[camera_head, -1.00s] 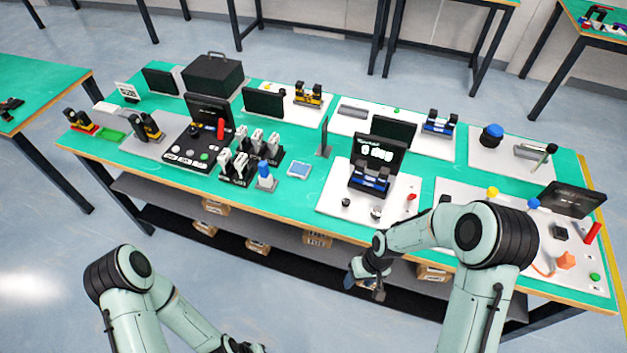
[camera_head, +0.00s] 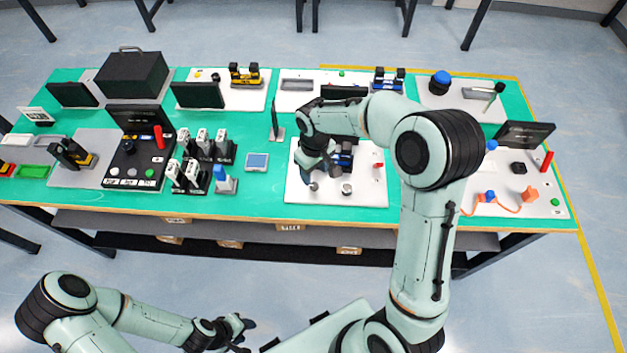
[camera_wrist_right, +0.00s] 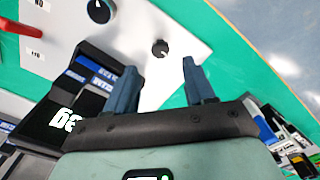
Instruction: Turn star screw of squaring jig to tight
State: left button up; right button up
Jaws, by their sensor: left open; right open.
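A white board (camera_head: 294,192) at the front middle of the table carries a blue block device (camera_head: 345,160), partly hidden by my right arm. A small dark knob (camera_head: 313,187) and a grey-topped knob (camera_head: 347,189) stand near its front edge. In the right wrist view the small black knob (camera_wrist_right: 160,48) is ahead of and between the fingers, not touched; a dial with a white mark (camera_wrist_right: 99,11) is beside it. I cannot tell for certain which is the star screw. My right gripper (camera_wrist_right: 160,68) is open above the board. My left gripper (camera_head: 246,335) is open, low in front of the table.
A display reading partly "deg" (camera_wrist_right: 62,122) stands close beside the right gripper. A red handle (camera_wrist_right: 20,28) is on the same board. The board's front strip is mostly clear.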

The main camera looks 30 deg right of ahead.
aim_at(314, 185)
notch_tip(314, 185, down, 6)
jog(key=shift+f, duration=0.1)
grip_shut()
